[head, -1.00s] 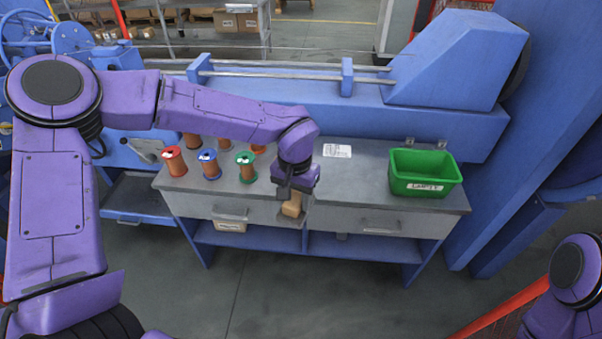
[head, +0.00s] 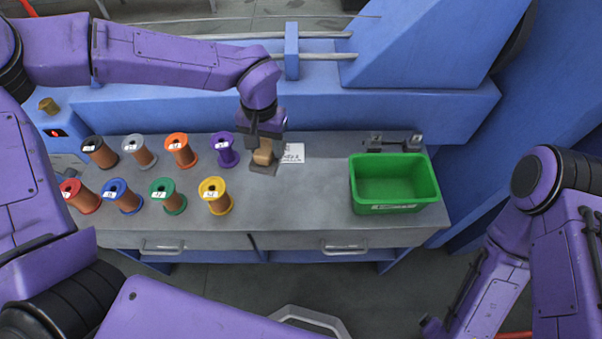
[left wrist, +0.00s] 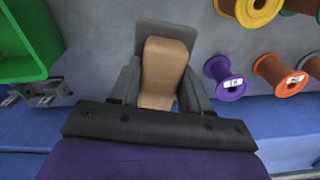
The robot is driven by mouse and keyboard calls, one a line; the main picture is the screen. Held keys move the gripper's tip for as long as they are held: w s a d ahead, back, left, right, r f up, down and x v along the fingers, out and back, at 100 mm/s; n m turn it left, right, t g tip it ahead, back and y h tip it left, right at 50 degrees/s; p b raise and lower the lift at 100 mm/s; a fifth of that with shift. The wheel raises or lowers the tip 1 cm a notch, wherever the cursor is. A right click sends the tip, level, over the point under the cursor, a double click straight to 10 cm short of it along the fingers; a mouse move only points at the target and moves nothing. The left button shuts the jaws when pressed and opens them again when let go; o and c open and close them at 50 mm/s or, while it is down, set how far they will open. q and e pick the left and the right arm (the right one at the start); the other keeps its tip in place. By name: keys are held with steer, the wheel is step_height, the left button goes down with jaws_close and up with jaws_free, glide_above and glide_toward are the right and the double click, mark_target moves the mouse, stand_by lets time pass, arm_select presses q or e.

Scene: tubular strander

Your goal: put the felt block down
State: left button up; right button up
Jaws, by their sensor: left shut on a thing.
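The felt block has a tan grip (head: 263,152) and a dark grey felt base (head: 267,168). My left gripper (head: 263,146) is shut on the tan grip and holds the block over the back middle of the grey bench (head: 300,205), just left of a white label (head: 292,153). I cannot tell whether the felt base touches the bench top. In the left wrist view the tan grip (left wrist: 165,70) sits between the fingers, with the grey base (left wrist: 180,32) beyond it. My right arm is at the right of the head view; its gripper is not clearly visible.
Several wire spools, such as the purple one (head: 226,150) and yellow one (head: 215,197), stand left of the block. A green bin (head: 394,207) stands at the bench's right. Blue machinery (head: 330,108) runs behind. The bench middle, front of the block, is clear.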

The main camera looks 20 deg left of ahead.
arm_select(q)
steer(key=s+d+n, duration=0.2)
steer(key=s+n, duration=0.1)
steer(key=s, duration=1.3)
steer(key=w+d+f, duration=0.1)
steer(key=w+f, duration=0.2)
steer(key=w, duration=0.1)
steer(key=w+d+f, duration=0.2)
steer(key=w+f, duration=0.2)
steer(key=w, duration=0.1)
steer(key=w+d+f, duration=0.1)
steer(key=w+f, duration=0.2)
steer(key=w, duration=0.1)
steer(key=shift+w+d+f, duration=0.15)
steer(key=shift+w+d, duration=0.1)
steer(key=shift+w, duration=0.15)
steer(key=shift+f, duration=0.75)
steer(key=shift+s+f, duration=0.1)
steer(key=shift+f, duration=0.4)
arm_select(e)
steer(key=shift+s+r, duration=0.3)
steer(key=shift+s, duration=0.1)
arm_select(q)
steer(key=shift+f, duration=0.15)
steer(key=o, duration=1.2)
